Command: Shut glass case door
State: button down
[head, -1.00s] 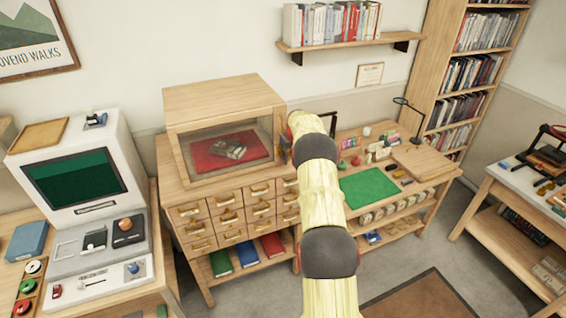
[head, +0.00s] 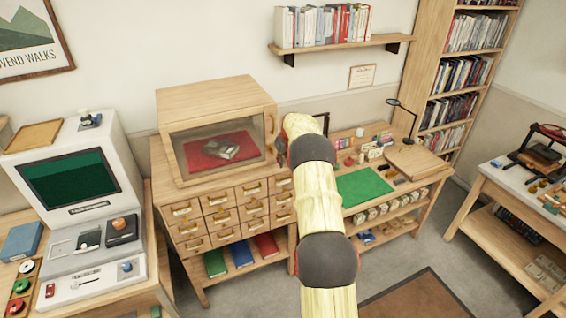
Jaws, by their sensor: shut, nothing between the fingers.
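The glass case (head: 205,98) is a wooden box with a glazed front, standing on a cabinet of small drawers. Its glass door (head: 226,177) has a wooden frame and a small handle (head: 271,123) near the right edge. The door lies flush with the case front, or very nearly; a small gap cannot be ruled out. Inside, a grey object (head: 222,150) rests on a red cloth. My gripper (head: 281,152) is shut and empty, just right of the door's handle edge. It is mostly hidden by my arm, and I cannot tell whether it touches the door.
A white machine with a dark green screen (head: 68,178) stands on the left. A worktable with a green mat (head: 363,187) and small items is on the right, with a desk lamp (head: 406,110) behind. A bookshelf (head: 453,65) stands at the back right. Open floor lies in front.

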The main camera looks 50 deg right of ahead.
jog(key=v, duration=0.9)
jog(key=shift+w+b, duration=0.15)
jog(key=shift+b, duration=0.25)
jog(key=shift+r, duration=0.15)
